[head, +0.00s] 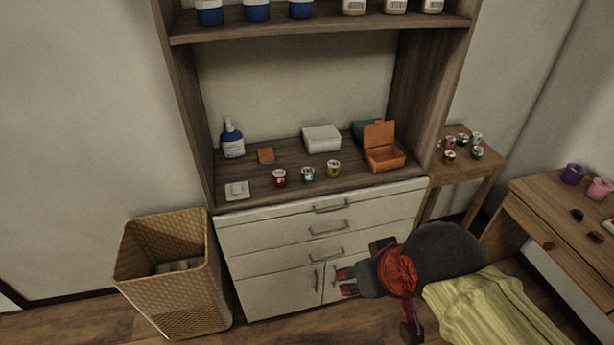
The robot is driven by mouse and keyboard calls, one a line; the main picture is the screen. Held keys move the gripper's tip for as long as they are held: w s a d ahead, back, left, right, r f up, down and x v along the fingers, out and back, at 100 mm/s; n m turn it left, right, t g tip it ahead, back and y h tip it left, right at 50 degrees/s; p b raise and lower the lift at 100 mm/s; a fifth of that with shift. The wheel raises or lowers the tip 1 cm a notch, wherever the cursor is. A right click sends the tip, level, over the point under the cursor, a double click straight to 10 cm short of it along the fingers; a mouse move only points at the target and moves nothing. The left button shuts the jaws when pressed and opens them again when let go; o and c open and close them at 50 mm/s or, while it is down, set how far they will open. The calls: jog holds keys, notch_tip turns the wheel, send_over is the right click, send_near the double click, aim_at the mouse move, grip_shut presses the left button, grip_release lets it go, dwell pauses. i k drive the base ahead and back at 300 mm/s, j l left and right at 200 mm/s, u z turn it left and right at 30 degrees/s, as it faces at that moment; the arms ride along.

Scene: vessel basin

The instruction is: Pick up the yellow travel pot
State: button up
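The yellow travel pot (333,169) is a small, dark-yellow jar with a pale lid. It stands upright on the wooden cabinet top, at the right end of a short row. A green pot (307,175) stands to its left, and a red pot (279,177) is further left. My gripper (343,281) is in front of the white cabinet doors, well below the cabinet top and apart from the pots. Its fingers point left with a gap between them, and nothing shows between them.
An open orange box (384,158) stands just right of the yellow pot, and a white box (322,139) is behind it. A blue-and-white bottle (232,140) is at the back left. A shelf (325,27) hangs above. A wicker basket (180,285) stands left; a side table (490,165) holds several pots.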

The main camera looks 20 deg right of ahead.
aim_at(333, 166)
jog(key=i+l+z, duration=0.1)
jog(key=z, duration=0.25)
jog(key=i+l+z, duration=0.2)
jog(key=z, duration=0.15)
jog(key=i+l+z, duration=0.15)
jog(key=z, duration=0.2)
